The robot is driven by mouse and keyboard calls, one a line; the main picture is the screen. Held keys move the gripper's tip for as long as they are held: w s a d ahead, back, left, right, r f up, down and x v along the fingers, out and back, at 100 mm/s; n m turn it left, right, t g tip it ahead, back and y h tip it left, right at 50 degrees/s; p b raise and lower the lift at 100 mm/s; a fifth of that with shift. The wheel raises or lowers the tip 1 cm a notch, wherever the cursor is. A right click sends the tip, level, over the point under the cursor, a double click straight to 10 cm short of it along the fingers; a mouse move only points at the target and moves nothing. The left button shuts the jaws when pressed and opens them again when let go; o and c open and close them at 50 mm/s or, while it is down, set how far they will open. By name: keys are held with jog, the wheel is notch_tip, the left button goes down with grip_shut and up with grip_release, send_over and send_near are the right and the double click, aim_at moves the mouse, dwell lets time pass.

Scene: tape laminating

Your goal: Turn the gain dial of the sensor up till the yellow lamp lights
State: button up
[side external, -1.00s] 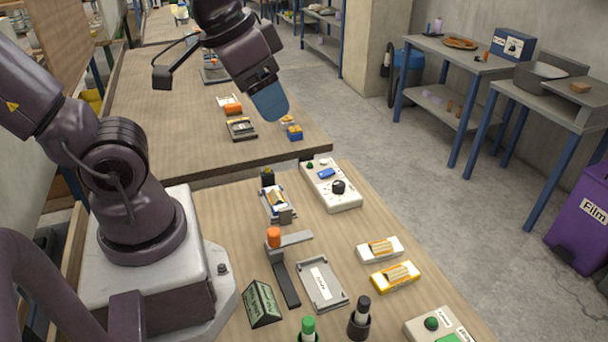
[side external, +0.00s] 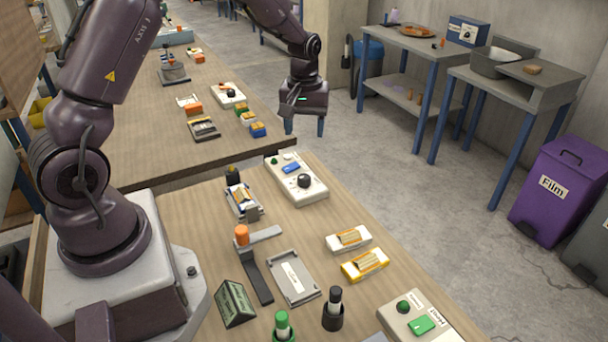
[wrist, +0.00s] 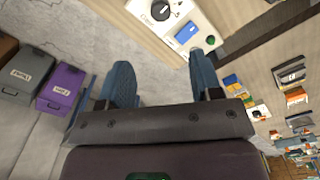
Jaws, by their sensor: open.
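The sensor looks to be the white box (side external: 318,193) on the near bench. It carries a black dial (side external: 304,181), a blue block (side external: 291,168) and a small dark green part at its far end. In the wrist view the dial (wrist: 160,10) and blue block (wrist: 186,33) show at the top edge. I cannot make out a lit yellow lamp. My gripper (side external: 304,130) points down with its blue fingers apart, in the air and clear of the box. In the wrist view my gripper (wrist: 160,60) is empty, and the dial lies beyond the fingertips.
A small blue-and-white fixture (side external: 242,202) and an orange-topped bracket (side external: 258,270) stand left of the box. White (side external: 349,239) and yellow (side external: 365,265) holders lie nearer. A second bench (side external: 150,150) holds similar items. A purple bin (side external: 552,190) stands on the floor at right.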

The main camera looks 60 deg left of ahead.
aim_at(304, 177)
notch_tip(304, 177, down, 13)
jog(key=shift+s+d, duration=0.1)
dwell(0.4)
jog(key=c, duration=0.9)
jog(key=shift+m, duration=0.3)
jog(key=m, duration=0.5)
jog(key=shift+m, duration=0.4)
